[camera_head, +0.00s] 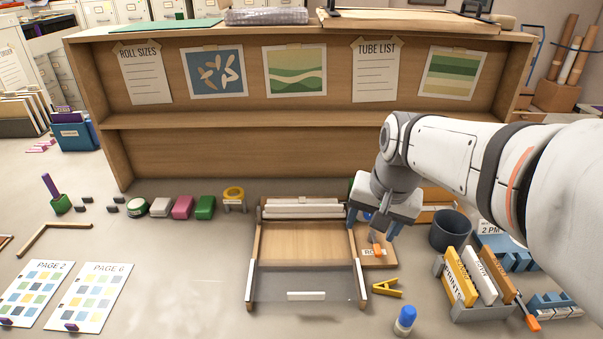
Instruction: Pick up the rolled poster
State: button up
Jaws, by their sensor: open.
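White rolls that look like rolled posters (303,207) lie side by side across the back end of a shallow wooden tray (252,262) with a clear front panel. My gripper (374,224) is open and points down, just right of the tray's back right corner. It is apart from the white rolls. Under it is a small wooden board (378,260) with a partly hidden label starting "RO". A grey piece with an orange tip (376,248) shows between the fingers. My gripper and arm hide part of the area behind.
A wooden shelf unit (250,121) with pinned sheets stands behind. Right of the tray are a yellow clip (388,289), a blue-capped bottle (404,320), a dark cup (451,231) and a file rack (482,311).

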jog(key=w+a+m+y, duration=0.15)
jog(key=w+m, duration=0.25)
jog(key=w, duration=0.7)
jog(key=m+g+y, duration=0.2)
jog(key=m+g, duration=0.1)
jog(key=m, duration=0.7)
send_near(306, 200)
jog(key=shift+s+f, duration=0.65)
jog(key=shift+f, duration=0.4)
jog(key=shift+w+a+f, duration=0.15)
jog(key=shift+a+f, duration=0.05)
jog(key=shift+f, duration=0.4)
jog(key=p+x, duration=0.1)
jog(key=x, duration=0.1)
jog(key=p+x, duration=0.1)
jog(key=x, duration=0.1)
jog(key=w+a+p+x, duration=0.1)
jog(key=x, duration=0.1)
jog(key=shift+r, duration=0.15)
jog(key=shift+a+f, duration=0.1)
jog(key=shift+f, duration=0.4)
jog(key=c, duration=1.1)
jog(key=shift+r, duration=0.1)
